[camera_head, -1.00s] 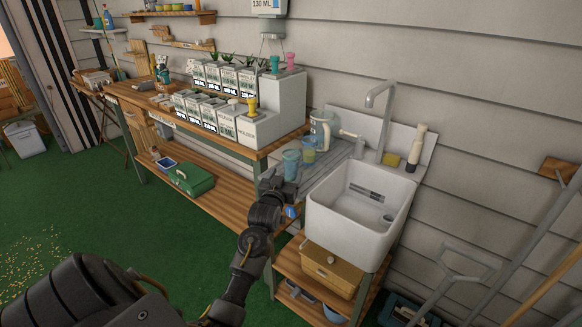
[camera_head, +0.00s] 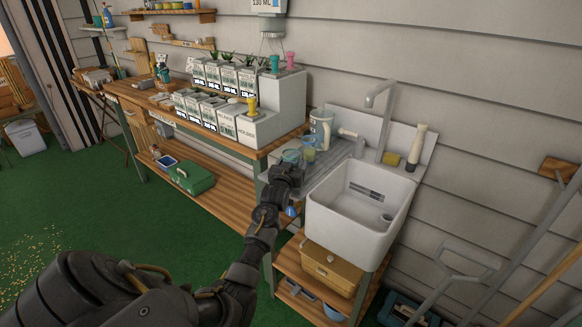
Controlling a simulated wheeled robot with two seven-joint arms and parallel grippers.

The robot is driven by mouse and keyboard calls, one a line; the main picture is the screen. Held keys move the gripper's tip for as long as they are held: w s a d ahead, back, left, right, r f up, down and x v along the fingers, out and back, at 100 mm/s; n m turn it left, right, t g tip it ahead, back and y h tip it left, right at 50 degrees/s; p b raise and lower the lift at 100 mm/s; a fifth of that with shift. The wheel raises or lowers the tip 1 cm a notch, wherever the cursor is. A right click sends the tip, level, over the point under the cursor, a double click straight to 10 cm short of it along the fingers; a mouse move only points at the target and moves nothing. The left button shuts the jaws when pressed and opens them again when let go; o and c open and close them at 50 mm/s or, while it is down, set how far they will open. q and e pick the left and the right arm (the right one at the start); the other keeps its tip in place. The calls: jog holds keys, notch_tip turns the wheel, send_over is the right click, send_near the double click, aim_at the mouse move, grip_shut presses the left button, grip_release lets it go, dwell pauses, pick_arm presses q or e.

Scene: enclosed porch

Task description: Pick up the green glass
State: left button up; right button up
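My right gripper is not in view.
The white sink (camera_head: 358,205) with a tall faucet (camera_head: 386,110) is on the right. White boxed planters (camera_head: 230,120) fill the bench at left. The drainboard (camera_head: 318,177) is bare near the sink.

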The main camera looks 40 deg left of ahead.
pick_arm(q)
jog(key=c, duration=1.2)
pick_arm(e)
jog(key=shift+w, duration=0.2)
pick_arm(q)
jog(key=shift+r, duration=0.1)
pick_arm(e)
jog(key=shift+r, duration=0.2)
pick_arm(q)
jog(key=shift+r+p, duration=0.4)
jog(key=shift+p, duration=0.35)
jog(key=p+v, duration=0.6)
jog(key=v, duration=0.1)
jog(key=shift+s+r, duration=0.1)
jog(key=shift+r, duration=0.05)
jog(key=p+v, duration=0.5)
jog(key=v, duration=0.6)
jog(key=shift+f+p, duration=0.3)
jog(key=shift+p, duration=0.05)
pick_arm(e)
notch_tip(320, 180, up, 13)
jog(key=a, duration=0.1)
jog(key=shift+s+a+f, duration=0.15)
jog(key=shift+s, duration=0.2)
